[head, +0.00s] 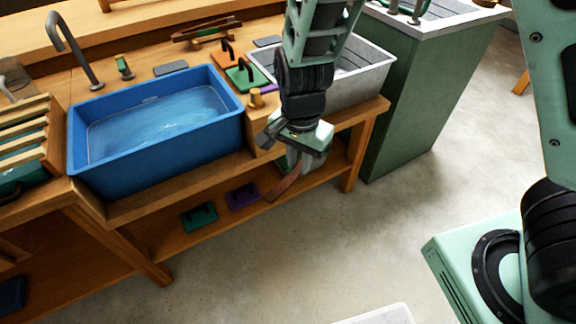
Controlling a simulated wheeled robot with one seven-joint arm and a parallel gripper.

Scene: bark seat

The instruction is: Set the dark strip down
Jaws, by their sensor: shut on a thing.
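My gripper (292,164) is in front of the wooden bench, right of the blue basin. It points down and is shut on the dark strip (283,187). The strip is thin, reddish brown and curved, and hangs down and to the left from the fingers. Its upper end is hidden by the gripper. Behind it are the bench's front edge and the lower shelf; I cannot tell how far it is from them.
The blue basin (88,168) holds water. A grey metal basin (378,78) is partly behind my arm. A green cabinet (425,105) stands at right. Green (199,217) and purple (243,196) items lie on the lower shelf. A pale surface (385,316) shows at the bottom edge. Open floor (290,260) lies in front.

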